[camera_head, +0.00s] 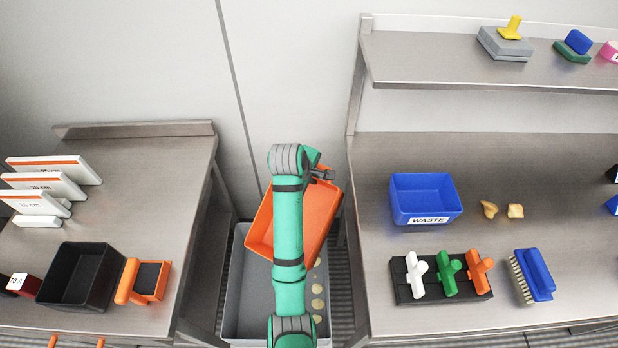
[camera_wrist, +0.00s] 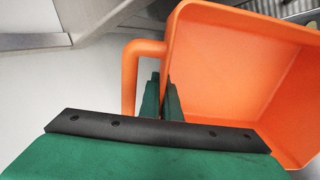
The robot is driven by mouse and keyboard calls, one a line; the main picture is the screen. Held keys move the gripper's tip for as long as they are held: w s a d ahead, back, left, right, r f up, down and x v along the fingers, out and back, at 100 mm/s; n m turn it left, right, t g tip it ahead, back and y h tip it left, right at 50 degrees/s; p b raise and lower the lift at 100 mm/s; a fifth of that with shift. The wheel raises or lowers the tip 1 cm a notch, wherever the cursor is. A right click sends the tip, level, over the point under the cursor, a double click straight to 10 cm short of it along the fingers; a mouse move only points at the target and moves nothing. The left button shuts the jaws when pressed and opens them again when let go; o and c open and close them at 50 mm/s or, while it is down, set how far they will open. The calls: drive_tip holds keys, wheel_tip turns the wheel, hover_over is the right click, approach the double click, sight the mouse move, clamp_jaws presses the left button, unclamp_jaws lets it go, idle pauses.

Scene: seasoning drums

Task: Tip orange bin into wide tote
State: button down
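The orange bin (camera_head: 322,208) hangs tilted in the air over the wide grey tote (camera_head: 240,300), between the two benches. My gripper (camera_head: 322,173) is at the bin's upper end, partly behind my arm. The visible inside of the orange bin (camera_wrist: 235,65) looks bare in the wrist view. Several pale, roundish pieces (camera_head: 318,290) lie in the tote along its right side. My arm hides the middle of the tote and part of the bin.
The right bench holds a blue WASTE bin (camera_head: 425,200), two tan pieces (camera_head: 502,210), a black rack with handles (camera_head: 443,278) and a blue brush (camera_head: 533,277). The left bench holds a black bin (camera_head: 80,278) and an orange scoop (camera_head: 145,281). Bench edges flank the tote closely.

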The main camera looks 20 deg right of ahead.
sight(315, 188)
drive_tip(key=f+g+y, duration=0.1)
drive_tip(key=f, duration=0.1)
drive_tip(key=w+f+g+y, duration=0.1)
drive_tip(key=f, duration=0.1)
drive_tip(key=d+f+g+y, duration=0.1)
drive_tip(key=f, duration=0.1)
drive_tip(key=shift+w+d+f, duration=0.1)
drive_tip(key=shift+w+f, duration=0.05)
drive_tip(key=shift+f, duration=0.15)
drive_tip(key=shift+f+g+y, duration=0.6)
drive_tip(key=shift+f, duration=0.25)
